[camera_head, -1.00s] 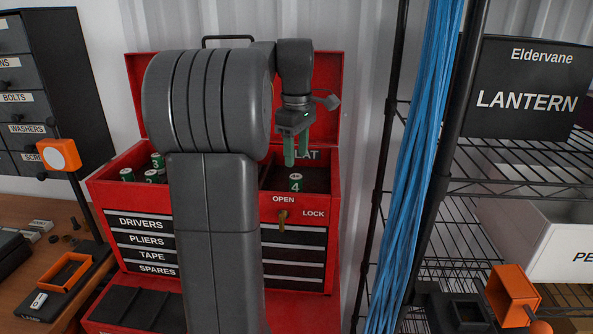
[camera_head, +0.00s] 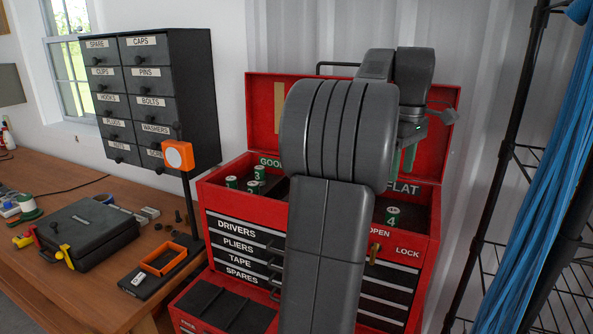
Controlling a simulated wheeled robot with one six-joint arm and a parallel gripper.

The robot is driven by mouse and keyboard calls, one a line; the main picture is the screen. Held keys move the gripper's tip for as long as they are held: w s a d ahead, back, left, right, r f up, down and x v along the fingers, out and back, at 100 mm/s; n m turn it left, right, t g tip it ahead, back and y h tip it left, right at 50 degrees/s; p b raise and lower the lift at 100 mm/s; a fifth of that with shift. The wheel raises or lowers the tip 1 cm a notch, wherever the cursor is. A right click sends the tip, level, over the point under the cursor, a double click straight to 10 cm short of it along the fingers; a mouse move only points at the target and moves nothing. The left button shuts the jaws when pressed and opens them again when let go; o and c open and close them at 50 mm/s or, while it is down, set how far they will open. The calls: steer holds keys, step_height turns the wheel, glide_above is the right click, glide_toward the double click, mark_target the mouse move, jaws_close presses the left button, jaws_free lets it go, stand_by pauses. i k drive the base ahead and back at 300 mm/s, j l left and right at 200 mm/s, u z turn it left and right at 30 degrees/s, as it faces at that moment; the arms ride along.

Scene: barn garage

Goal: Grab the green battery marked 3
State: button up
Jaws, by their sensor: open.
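Several green batteries with white tops stand in the left compartment of the red toolbox (camera_head: 222,208), under a label reading GOOD. The rear one (camera_head: 259,173) appears marked 3. Another (camera_head: 253,188) stands just in front of it, its digit hard to read, and one more (camera_head: 231,182) is to the left. A green battery marked 4 (camera_head: 392,216) stands in the right compartment, labelled FLAT. My gripper (camera_head: 403,161) is open and empty above the rear of the FLAT compartment, right of the GOOD batteries. My arm hides the toolbox's middle.
The toolbox's raised lid (camera_head: 265,108) stands behind my gripper. On the wooden bench (camera_head: 60,185) at left are a black case (camera_head: 88,232), an orange frame (camera_head: 163,258) and an orange-headed post (camera_head: 178,156). A drawer cabinet (camera_head: 190,90) stands behind. Blue cables (camera_head: 535,210) hang at right.

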mark_target(258, 170)
steer(key=i+j, duration=0.15)
steer(key=j, duration=0.3)
steer(key=i+j, duration=0.1)
steer(key=j, duration=0.35)
steer(key=i+j+z, duration=0.1)
steer(key=j, duration=0.35)
steer(key=i+l, duration=0.05)
